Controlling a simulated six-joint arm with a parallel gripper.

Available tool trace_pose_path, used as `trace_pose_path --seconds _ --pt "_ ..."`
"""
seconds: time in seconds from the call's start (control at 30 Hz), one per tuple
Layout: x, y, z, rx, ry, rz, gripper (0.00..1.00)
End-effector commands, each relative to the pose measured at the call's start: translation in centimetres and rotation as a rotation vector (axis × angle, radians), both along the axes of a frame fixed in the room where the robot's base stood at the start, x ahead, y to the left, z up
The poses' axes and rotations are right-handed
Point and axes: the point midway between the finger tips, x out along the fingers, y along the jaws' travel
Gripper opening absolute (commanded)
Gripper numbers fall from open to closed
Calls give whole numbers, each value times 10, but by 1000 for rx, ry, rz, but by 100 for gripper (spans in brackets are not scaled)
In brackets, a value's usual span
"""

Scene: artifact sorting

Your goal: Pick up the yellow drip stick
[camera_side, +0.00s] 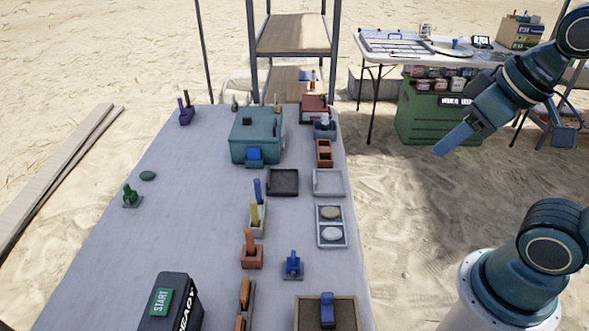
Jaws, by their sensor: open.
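The yellow drip stick (254,212) stands upright in a small pale holder (257,228) near the middle of the grey table. A blue stick (258,190) is just behind it, and an orange stick (249,241) stands in a reddish holder (252,258) just in front. My gripper (452,140) is at the upper right, off the table's right edge and well away from the yellow stick. It is open, with nothing visible in it, and its fingers point down and left.
A dark tray (269,188), a pale tray (316,190) and a holder with two discs (319,227) lie right of the sticks. A teal box (237,152) is behind. A blue piece (292,264) stands front right. The table's left half (165,225) is mostly clear.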

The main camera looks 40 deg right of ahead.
Motion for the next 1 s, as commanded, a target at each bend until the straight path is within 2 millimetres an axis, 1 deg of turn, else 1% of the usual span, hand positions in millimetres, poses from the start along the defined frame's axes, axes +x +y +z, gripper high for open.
trace_pose_path --seconds 0.17,0.37,0.5,0.67,0.83,1.0 --pt "14 2 6 30 21 -47 42" --pt "44 8 16 93 64 -159 42" --pt "71 13 21 143 101 -257 42" --pt "104 21 22 194 140 -372 42" --pt "139 31 18 241 183 -497 42" --pt "174 43 9 281 224 -625 42"
